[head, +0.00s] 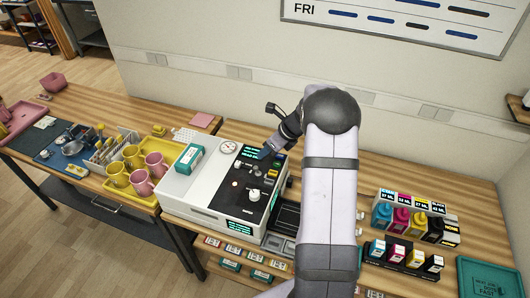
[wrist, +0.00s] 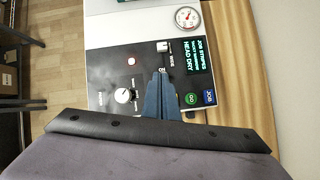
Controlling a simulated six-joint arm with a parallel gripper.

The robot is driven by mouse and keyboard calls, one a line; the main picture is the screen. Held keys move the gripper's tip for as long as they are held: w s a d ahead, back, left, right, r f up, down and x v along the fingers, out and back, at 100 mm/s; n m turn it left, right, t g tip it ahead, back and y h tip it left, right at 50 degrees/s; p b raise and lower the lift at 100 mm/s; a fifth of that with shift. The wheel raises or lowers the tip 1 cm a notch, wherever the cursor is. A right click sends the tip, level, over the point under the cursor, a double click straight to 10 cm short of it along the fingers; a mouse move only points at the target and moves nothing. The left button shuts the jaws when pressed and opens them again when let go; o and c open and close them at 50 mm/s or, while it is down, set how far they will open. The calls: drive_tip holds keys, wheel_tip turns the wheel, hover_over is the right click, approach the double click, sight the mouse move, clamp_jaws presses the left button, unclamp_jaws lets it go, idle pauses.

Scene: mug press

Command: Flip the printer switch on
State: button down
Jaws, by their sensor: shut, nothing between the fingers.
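The printer (head: 195,191) is a white box with a black control panel (head: 227,205) on its right side. In the head view my gripper (head: 264,155) is over the far part of the panel. I cannot tell whether the fingertips touch it. The fingers hide part of the panel.
A teal box (head: 189,158) lies on the printer. Mugs (head: 140,183) stand left; ink bottles (head: 400,219) stand right.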

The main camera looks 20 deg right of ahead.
wheel_tip(320, 180, up, 3)
drive_tip(key=shift+a+r+p, duration=0.15)
drive_tip(key=shift+r+p, duration=0.05)
drive_tip(key=shift+p, duration=0.3)
drive_tip(key=s+a+f+n+g+h, duration=0.1)
drive_tip(key=s+a+f+n+g, duration=0.2)
drive_tip(key=s+n, duration=0.7)
drive_tip(key=s+f+n+g, duration=0.3)
drive_tip(key=s+f+n, duration=0.2)
drive_tip(key=s+n, duration=0.5)
drive_tip(key=s+a+n+g+h+b, duration=0.2)
drive_tip(key=s+a+n+b, duration=0.45)
drive_tip(key=s, duration=0.55)
drive_tip(key=w+a+n+t+b, duration=0.1)
drive_tip(key=a+n+t+b, duration=0.1)
drive_tip(key=a, duration=0.1)
drive_tip(key=w+a+r+n+t+h+b, duration=0.1)
drive_tip(key=a, duration=0.1)
drive_tip(key=shift+w+a+n, duration=0.1)
drive_tip(key=shift+w+n, duration=0.2)
drive_tip(key=shift+n, duration=0.05)
